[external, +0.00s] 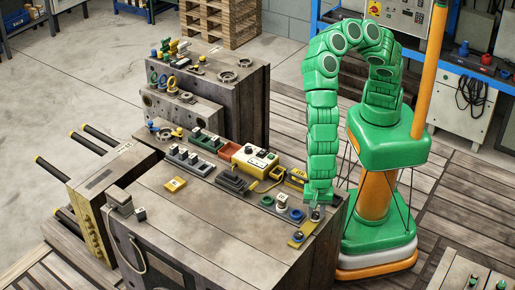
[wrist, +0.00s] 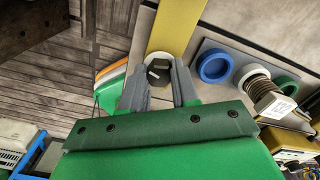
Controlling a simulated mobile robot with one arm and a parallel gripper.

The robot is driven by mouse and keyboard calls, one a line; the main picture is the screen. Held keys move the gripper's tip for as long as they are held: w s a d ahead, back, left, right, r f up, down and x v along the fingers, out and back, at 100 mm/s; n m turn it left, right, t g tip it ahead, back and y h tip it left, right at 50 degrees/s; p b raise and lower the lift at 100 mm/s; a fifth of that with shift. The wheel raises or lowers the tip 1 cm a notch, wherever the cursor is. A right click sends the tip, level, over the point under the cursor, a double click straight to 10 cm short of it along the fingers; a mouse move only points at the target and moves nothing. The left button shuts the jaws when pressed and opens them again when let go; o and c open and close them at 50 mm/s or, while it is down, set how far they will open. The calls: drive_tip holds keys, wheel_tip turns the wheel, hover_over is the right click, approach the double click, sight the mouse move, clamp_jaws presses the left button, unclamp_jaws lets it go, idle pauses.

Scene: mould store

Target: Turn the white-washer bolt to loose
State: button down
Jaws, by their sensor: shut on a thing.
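A bolt head with a pale, whitish ring around it (wrist: 158,61) shows between my fingertips in the wrist view, at the end of a yellow strip (wrist: 180,28). The ring looks like the white washer, but its mark for tight or loose cannot be read. My gripper (wrist: 159,86) is shut on this bolt, one grey finger on each side. In the external view my gripper (external: 317,212) points down at the near right corner of the large block, and it hides the bolt there.
Beside it, a grey plate carries a blue ring (wrist: 215,65), a ribbed metal piece with a white tag (wrist: 271,98) and a green ring (wrist: 287,85). A yellow control box (external: 254,158) stands farther back on the block (external: 215,225). Bare block top lies to the left.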

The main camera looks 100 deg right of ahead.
sight(316, 213)
idle(0.3)
drive_tip(key=c, duration=0.8)
unclamp_jaws()
drive_tip(key=shift+c, duration=0.2)
drive_tip(key=shift+a+r, duration=0.15)
drive_tip(key=shift+r, duration=3.65)
